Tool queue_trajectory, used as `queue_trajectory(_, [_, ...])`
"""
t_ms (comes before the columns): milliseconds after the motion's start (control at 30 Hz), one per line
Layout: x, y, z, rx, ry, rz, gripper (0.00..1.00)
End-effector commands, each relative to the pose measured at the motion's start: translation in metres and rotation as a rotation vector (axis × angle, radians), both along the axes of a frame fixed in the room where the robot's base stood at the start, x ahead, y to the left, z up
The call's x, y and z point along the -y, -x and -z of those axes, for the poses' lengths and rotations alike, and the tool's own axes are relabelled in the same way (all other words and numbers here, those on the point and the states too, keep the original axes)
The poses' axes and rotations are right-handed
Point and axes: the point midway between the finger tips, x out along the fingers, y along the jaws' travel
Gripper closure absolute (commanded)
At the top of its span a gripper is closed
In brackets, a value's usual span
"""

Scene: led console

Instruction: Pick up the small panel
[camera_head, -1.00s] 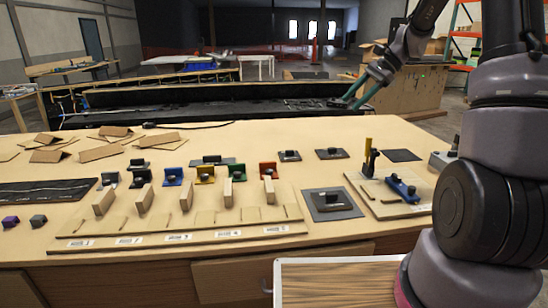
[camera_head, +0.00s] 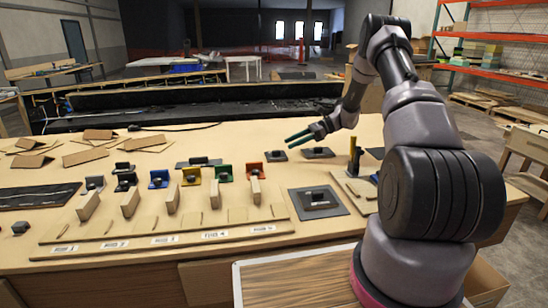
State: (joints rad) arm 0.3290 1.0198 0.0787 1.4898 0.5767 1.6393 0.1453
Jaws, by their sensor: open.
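Two small dark panels, each with a black raised block on top, lie flat on the back right of the table: a left one (camera_head: 275,156) and a right one (camera_head: 318,153). A larger grey square panel (camera_head: 312,211) with a dark block on it lies nearer. I cannot tell from the picture which is meant by the small panel. My gripper (camera_head: 297,139) has teal fingers, spread apart and empty. It points left and appears above and behind the two small panels, apart from them.
Several coloured brackets (camera_head: 222,172) and upright wooden blocks (camera_head: 171,199) stand left of the panels. A wooden base with a yellow-and-black post (camera_head: 354,158) is at right, partly hidden by my arm. A wood-grain tray (camera_head: 290,285) is in front.

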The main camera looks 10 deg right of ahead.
Motion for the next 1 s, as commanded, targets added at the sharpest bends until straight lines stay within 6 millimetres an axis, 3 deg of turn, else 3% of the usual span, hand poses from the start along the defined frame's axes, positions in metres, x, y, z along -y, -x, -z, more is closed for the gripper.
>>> queue_trajectory(267, [-0.019,0.001,0.009,-0.001,0.001,-0.001,0.45])
queue_trajectory(600, [-0.059,0.002,0.028,0.0,0.002,-0.001,0.45])
queue_trajectory(800, [-0.06,0.001,0.029,0.001,0.002,0.001,0.45])
queue_trajectory(833, [-0.06,0.001,0.029,0.001,0.002,0.001,0.49])
queue_trajectory(967, [-0.06,0.001,0.029,0.001,0.002,0.001,0.99])
queue_trajectory(1000, [-0.06,0.001,0.029,0.001,0.002,0.001,1.0])
